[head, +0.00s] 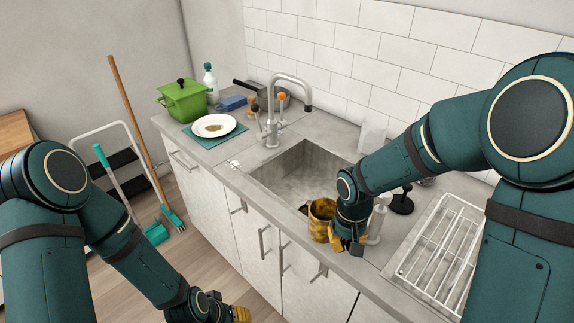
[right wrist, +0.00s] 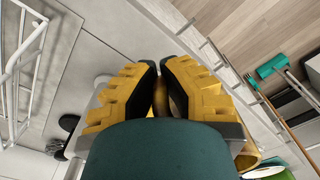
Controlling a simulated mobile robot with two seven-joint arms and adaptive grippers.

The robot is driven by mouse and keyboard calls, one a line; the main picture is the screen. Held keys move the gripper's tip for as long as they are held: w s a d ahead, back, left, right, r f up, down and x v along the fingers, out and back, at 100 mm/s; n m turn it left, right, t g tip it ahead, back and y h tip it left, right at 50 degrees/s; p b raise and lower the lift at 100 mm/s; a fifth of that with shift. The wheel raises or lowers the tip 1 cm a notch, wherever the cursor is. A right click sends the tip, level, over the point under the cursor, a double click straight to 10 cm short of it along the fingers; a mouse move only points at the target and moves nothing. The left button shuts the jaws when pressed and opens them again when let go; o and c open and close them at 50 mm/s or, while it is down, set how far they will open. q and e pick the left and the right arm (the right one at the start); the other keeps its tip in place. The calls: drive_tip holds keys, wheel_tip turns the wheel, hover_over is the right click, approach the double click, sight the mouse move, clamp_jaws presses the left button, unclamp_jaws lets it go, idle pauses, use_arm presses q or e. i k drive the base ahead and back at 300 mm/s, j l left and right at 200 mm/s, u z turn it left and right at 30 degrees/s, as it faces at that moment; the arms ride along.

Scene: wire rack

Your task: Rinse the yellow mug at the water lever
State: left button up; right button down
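The yellow mug (head: 321,212), mottled with brown, is upright at the front right of the sink (head: 300,170) in the head view. My right gripper (head: 343,240) is at the mug's right side. In the right wrist view, the fingers (right wrist: 160,90) are nearly together with a thin yellow-brown piece between them, and part of the mug shows below right (right wrist: 249,157). The gripper hides where they meet. The grey faucet (head: 290,80) stands behind the sink, with a small lever (head: 268,125) at its base. My left gripper (head: 240,314) is low, mostly cut off by the frame.
A wire rack (head: 440,250) stands right of the sink. A bottle (head: 377,222) and a black plunger-shaped item (head: 402,203) are close by my right gripper. A plate (head: 214,125), green pot (head: 183,100) and blue sponge (head: 233,103) occupy the left counter.

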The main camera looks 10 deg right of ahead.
sight(261, 135)
drive_tip(key=i+j, duration=0.9)
